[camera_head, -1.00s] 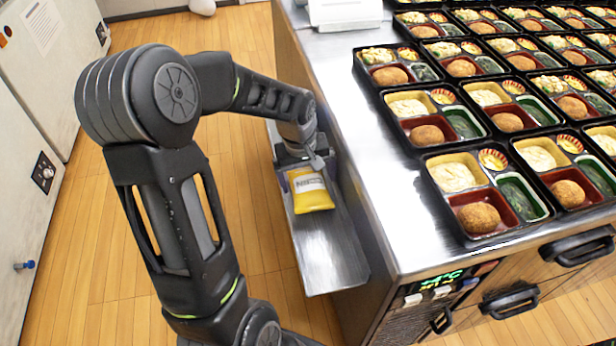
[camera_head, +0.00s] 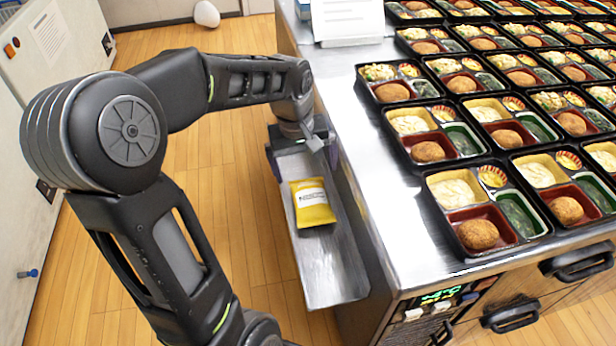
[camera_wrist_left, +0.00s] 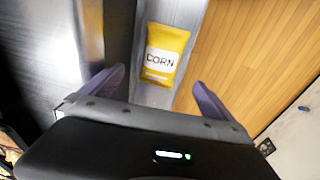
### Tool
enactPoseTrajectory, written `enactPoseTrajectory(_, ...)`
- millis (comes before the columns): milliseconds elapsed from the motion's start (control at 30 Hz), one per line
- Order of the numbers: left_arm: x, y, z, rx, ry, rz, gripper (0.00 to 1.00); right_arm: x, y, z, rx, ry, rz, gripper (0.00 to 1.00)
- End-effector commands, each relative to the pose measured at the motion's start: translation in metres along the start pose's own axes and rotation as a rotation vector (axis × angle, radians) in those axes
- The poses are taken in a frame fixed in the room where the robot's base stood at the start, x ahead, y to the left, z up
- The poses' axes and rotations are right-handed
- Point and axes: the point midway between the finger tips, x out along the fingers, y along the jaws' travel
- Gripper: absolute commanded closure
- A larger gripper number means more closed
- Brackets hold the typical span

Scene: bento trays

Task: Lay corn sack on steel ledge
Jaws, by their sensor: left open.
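The yellow corn sack (camera_head: 313,203) with a white label lies flat on the steel ledge (camera_head: 322,262), on the side of the counter. In the left wrist view the sack (camera_wrist_left: 163,54) reads CORN and lies on the ledge (camera_wrist_left: 152,95) ahead of my fingers. My left gripper (camera_wrist_left: 158,92) is open, its two purple fingers apart and nothing between them. In the head view my left wrist is above the far end of the ledge, beyond the sack, and the fingers are mostly hidden. The sack is clear of the gripper. My right gripper is not in view.
The steel counter (camera_head: 352,130) stands right of the ledge and holds rows of filled bento trays (camera_head: 480,205). A paper sign (camera_head: 347,18) stands at its far end. The near part of the ledge is bare. Wooden floor lies to the left.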

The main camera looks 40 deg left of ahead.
Motion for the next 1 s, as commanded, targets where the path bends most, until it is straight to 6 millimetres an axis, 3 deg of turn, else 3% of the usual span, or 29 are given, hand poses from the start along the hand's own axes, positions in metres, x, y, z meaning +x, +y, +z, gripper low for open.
enactPoseTrajectory(200,-0.0169,0.0,-0.0002,0.0,0.001,0.0,0.01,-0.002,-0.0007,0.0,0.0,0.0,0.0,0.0)
enactPoseTrajectory(1000,-0.0131,0.0069,0.0037,0.022,-0.013,0.006,0.01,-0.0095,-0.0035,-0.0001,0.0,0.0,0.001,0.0)
